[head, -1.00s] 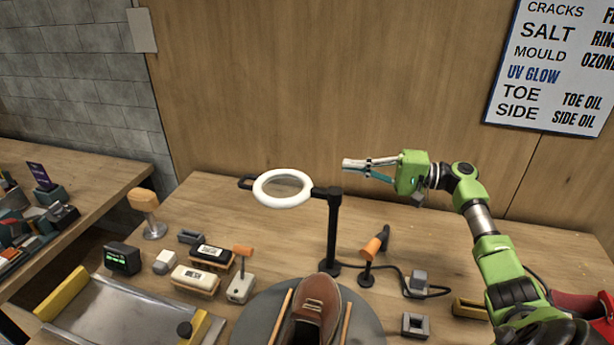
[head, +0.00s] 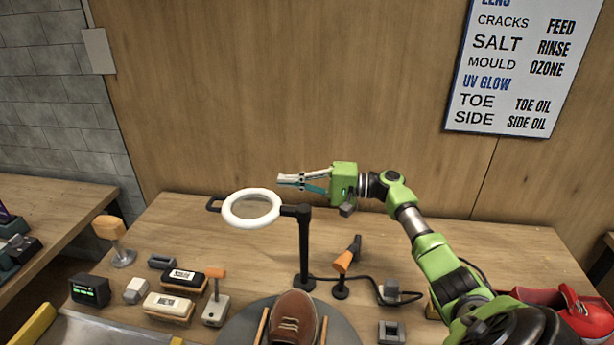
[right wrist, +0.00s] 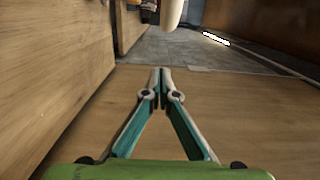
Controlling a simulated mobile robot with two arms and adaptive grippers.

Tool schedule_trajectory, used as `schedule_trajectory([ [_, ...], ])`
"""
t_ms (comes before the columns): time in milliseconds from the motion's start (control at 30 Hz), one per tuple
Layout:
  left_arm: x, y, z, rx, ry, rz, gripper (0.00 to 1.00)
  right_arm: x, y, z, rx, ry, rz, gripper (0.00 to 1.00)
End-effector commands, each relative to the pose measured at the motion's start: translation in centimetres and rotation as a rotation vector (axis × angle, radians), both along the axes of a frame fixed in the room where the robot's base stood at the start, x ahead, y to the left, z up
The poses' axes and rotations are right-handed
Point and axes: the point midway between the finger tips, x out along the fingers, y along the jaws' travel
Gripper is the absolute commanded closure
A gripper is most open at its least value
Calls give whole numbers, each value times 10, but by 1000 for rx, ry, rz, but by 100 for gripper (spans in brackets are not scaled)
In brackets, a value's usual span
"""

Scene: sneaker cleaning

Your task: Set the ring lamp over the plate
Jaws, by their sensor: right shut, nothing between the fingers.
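The ring lamp has a white ring (head: 252,223) with a black handle at its left, on a black post (head: 304,250). The ring hangs level to the left of the post, high above the table. The round grey plate (head: 235,331) is at the bottom edge, partly cut off, with a brown shoe (head: 293,318) on it. The ring appears up and left of the plate's middle. My right gripper (head: 279,182) is shut and empty, above and behind the ring in the picture, apart from it. Its closed tips show in the right wrist view (right wrist: 161,74). My left gripper is not visible.
An orange-headed tool (head: 344,263) stands right of the post, with a cable beside it. Brushes (head: 168,307) and small blocks lie at left. A red shoe (head: 583,312) is at the right edge. The wooden wall (head: 260,100) stands behind.

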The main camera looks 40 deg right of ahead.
Motion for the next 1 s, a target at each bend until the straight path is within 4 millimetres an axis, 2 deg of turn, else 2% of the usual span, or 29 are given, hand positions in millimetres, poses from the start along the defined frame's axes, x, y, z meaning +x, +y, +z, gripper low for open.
schedule_trajectory([
  [67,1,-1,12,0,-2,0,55,13,13,5,2,-1,1,100],
  [200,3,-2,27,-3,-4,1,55,4,29,3,-1,4,2,100],
  [400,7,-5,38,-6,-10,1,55,-5,44,2,-1,1,0,100],
  [1000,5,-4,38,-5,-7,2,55,-9,50,-1,0,0,7,100],
])
